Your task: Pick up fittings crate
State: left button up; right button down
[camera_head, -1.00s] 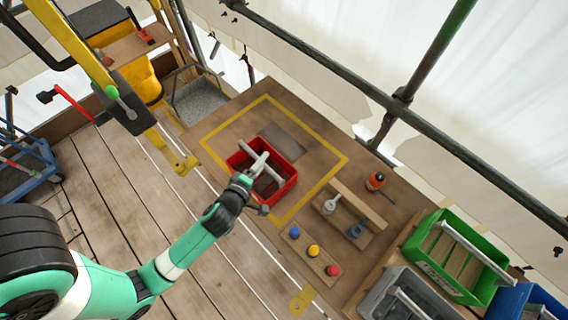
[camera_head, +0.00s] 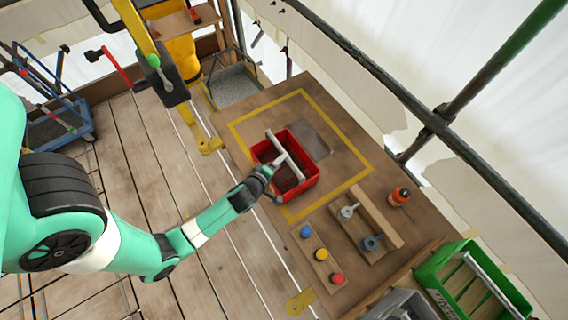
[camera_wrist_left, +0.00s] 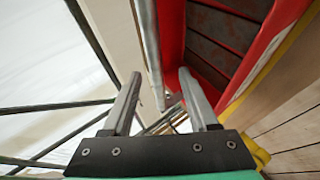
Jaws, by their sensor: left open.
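A red open-topped crate (camera_head: 308,184) with a pale grey bar handle (camera_head: 286,150) across its top stands on the wooden table, inside a yellow outline. I take it to be the fittings crate. In the left wrist view the gripper (camera_wrist_left: 160,98) is open. The grey handle (camera_wrist_left: 148,45) appears between its fingers, and the red crate wall (camera_wrist_left: 172,40) is to the right. I cannot tell whether a finger touches the handle. My right gripper is not in view.
Coloured knobs (camera_head: 321,254), a wooden block with grey fittings (camera_head: 372,242) and an orange bottle (camera_head: 399,196) stand right of the crate. A green crate (camera_head: 440,270) is at lower right. A scaffold rail (camera_head: 395,90) runs behind the table.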

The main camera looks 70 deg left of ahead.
pick_arm(q)
jog(key=x, duration=0.4)
jog(key=shift+w+a, duration=0.25)
jog(key=shift+w, duration=0.1)
jog(key=shift+r, duration=0.1)
grip_shut()
jog(key=shift+r, duration=0.1)
dwell(0.8)
